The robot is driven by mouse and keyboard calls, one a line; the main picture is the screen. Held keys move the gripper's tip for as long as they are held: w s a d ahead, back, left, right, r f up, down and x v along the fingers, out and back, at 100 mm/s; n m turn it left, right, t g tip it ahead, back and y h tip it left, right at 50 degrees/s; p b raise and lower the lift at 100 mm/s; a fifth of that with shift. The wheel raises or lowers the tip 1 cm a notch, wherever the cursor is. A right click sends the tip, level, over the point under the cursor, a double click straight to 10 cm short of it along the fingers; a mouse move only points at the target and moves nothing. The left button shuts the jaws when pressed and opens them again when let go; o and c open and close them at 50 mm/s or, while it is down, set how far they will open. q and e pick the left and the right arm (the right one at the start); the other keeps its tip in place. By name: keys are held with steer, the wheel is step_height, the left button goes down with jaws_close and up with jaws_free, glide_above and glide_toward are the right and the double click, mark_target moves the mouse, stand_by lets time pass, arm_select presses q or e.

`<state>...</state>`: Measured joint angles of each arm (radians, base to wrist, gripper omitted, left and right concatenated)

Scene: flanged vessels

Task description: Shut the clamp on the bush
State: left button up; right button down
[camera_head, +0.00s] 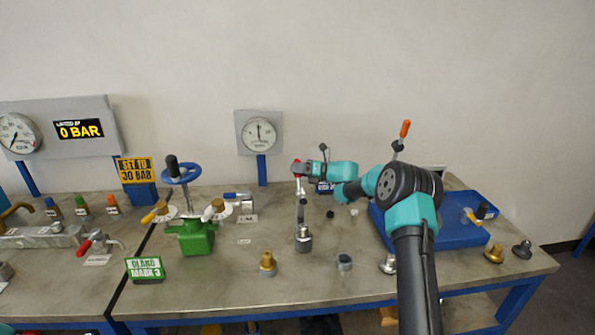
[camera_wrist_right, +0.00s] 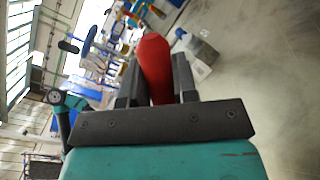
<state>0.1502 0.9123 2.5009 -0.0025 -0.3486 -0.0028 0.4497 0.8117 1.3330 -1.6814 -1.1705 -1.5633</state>
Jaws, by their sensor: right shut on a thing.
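My right gripper (camera_head: 304,169) reaches in from the right and is shut on the red handle of a clamp. In the right wrist view the red handle (camera_wrist_right: 154,66) stands between the two dark fingers (camera_wrist_right: 157,92). In the head view the clamp's grey metal lever (camera_head: 301,208) stands upright below the handle. Its lower end meets a round grey metal piece (camera_head: 303,240) on the bench; I cannot tell whether that piece is the bush. A blue label (camera_head: 325,187) behind the gripper is partly hidden. My left gripper is not in view.
A green vessel (camera_head: 196,238) with a blue handwheel (camera_head: 181,173) stands to the left. A brass fitting (camera_head: 268,263) and a grey ring (camera_head: 344,262) stand in front. A blue tray (camera_head: 455,232) lies at right. An orange-tipped lever (camera_head: 404,130) rises behind my arm.

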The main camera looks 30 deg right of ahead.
steer(key=c, duration=0.9)
jaws_free()
steer(key=v, duration=1.7)
steer(key=shift+d, duration=0.2)
steer(key=shift+s, duration=0.1)
